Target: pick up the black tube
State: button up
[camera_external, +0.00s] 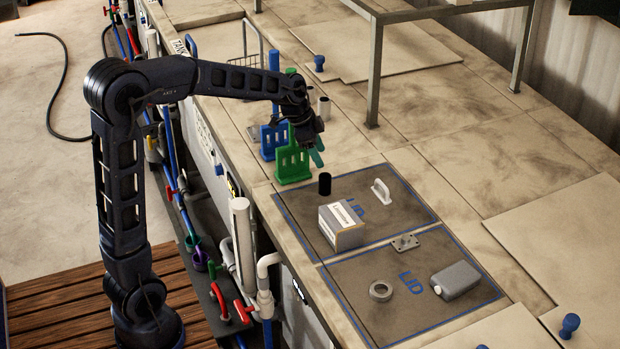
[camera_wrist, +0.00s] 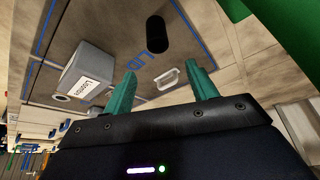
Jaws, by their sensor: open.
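The black tube (camera_external: 325,184) stands upright near the far left corner of a blue-outlined lid area. In the wrist view the black tube (camera_wrist: 157,34) shows beyond and between the fingertips. My gripper (camera_external: 318,152) is above the bench, just behind the tube in the outside view, close to the green rack. In the wrist view my gripper (camera_wrist: 165,82) has two green fingers spread apart with nothing between them. The tube is apart from the fingers.
A green rack (camera_external: 292,163) and a blue rack (camera_external: 268,140) stand by my gripper. A labelled box (camera_external: 341,227), a white handle (camera_external: 381,191), a tape roll (camera_external: 381,290) and a grey canister (camera_external: 457,279) lie on the lids. A metal frame (camera_external: 375,75) stands behind.

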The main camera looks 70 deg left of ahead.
aim_at(324, 182)
notch_tip(324, 182, down, 6)
jog(key=shift+f, duration=0.1)
jog(key=shift+x, duration=2.7)
jog(key=c, duration=1.2)
